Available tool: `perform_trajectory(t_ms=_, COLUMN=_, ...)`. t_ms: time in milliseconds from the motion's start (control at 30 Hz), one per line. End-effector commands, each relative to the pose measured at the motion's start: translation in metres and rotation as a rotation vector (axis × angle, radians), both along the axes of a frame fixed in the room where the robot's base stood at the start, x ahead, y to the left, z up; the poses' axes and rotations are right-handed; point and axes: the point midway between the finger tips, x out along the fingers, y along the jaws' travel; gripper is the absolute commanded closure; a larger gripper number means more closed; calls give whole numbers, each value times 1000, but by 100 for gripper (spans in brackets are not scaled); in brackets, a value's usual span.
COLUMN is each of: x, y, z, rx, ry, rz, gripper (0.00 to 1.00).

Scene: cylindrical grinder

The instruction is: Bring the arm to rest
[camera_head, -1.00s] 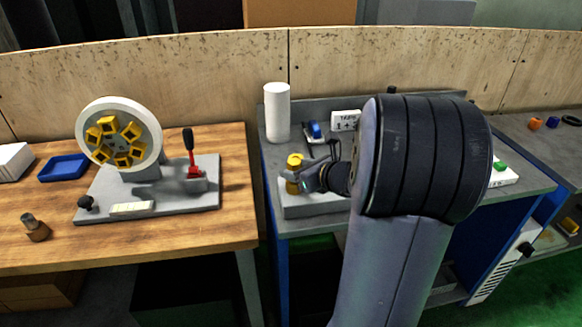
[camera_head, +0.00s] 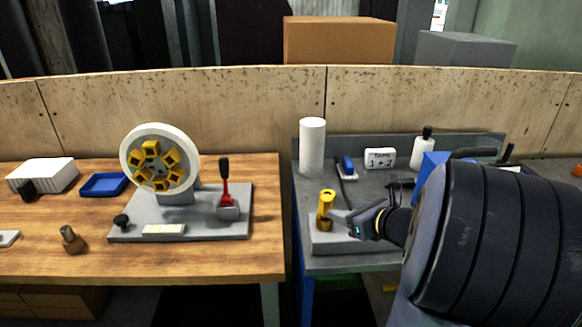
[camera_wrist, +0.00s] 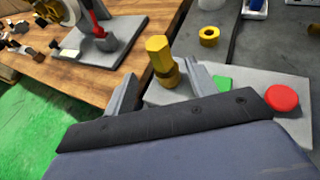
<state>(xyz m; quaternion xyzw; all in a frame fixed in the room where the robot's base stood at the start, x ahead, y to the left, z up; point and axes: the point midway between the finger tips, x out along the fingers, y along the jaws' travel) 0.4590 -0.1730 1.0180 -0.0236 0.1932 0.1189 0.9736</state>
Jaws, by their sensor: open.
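My gripper (camera_head: 358,222) is open and empty, low over the grey bench at the right of the head view. Its two fingers also show in the wrist view (camera_wrist: 163,84), spread apart. A yellow part (camera_head: 326,209) stands upright on a light grey plate (camera_head: 330,245), just left of my fingertips. In the wrist view the yellow part (camera_wrist: 160,60) shows beyond the gap between the fingers, with a clear gap to the jaws. My arm fills the lower right of the head view and hides part of the bench.
The plate carries a red button (camera_wrist: 282,98) and a green patch (camera_wrist: 222,84). A white cylinder (camera_head: 312,148), a sign (camera_head: 380,158) and a white bottle (camera_head: 421,150) stand behind. On the wooden table at left are a wheel fixture (camera_head: 136,150) and a red lever (camera_head: 226,193).

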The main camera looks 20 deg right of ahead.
Motion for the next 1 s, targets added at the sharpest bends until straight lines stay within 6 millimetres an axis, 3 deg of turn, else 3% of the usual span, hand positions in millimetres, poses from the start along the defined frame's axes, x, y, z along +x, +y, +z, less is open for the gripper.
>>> perform_trajectory(t_ms=600, x=94, y=25, z=-41, rx=0, ry=2, rz=3, gripper=46)
perform_trajectory(t_ms=700, x=92, y=23, z=-30, rx=-2, ry=0, rz=0, gripper=46)
perform_trajectory(t_ms=1000, x=92, y=23, z=-28, rx=-1, ry=1, rz=0, gripper=46)
